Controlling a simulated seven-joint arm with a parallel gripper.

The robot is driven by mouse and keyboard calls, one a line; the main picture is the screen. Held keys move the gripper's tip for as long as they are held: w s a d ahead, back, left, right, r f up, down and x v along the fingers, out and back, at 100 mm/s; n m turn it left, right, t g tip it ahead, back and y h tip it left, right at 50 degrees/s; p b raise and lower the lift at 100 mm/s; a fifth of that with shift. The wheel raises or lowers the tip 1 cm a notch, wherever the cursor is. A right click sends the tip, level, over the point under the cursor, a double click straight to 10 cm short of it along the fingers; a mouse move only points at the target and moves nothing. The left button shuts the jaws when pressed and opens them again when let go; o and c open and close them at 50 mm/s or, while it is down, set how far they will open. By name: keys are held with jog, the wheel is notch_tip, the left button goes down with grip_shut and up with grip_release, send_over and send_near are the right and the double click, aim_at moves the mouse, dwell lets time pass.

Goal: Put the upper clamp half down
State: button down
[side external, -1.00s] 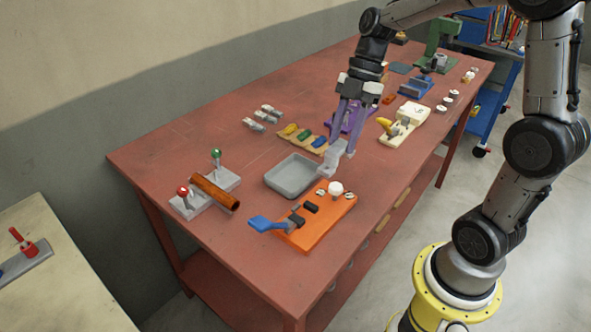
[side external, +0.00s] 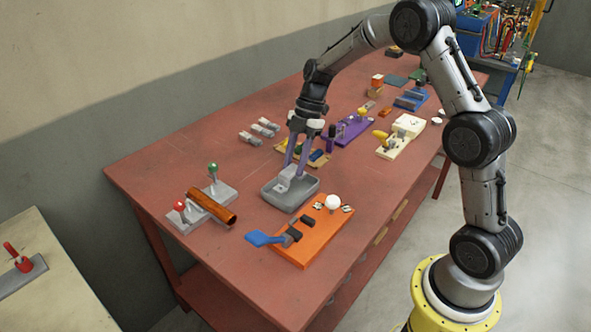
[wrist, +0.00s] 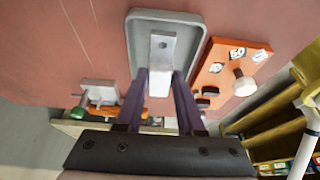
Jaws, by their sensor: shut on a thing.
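The upper clamp half, a light grey block with a small hole, shows in the wrist view (wrist: 162,55) between my fingers. It also shows in the side view (side external: 284,183). My gripper (side external: 291,172) is shut on it and points down over the grey tray (side external: 292,205). In the wrist view the clamp half lies within the outline of the tray (wrist: 197,32). I cannot tell whether it touches the tray floor. The gripper's fingers also show in the wrist view (wrist: 160,85).
An orange board (side external: 318,243) with a blue-handled lever and a white knob stands right beside the tray. A grey fixture (side external: 228,194) with a copper-coloured pipe (side external: 212,207) is to the left. Behind are a tan holder (side external: 284,148), grey parts (side external: 265,128) and a purple fixture (side external: 350,131).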

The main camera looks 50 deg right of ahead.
jog(key=shift+f, duration=1.2)
jog(key=shift+s+f, duration=0.1)
jog(key=c, duration=0.5)
grip_release()
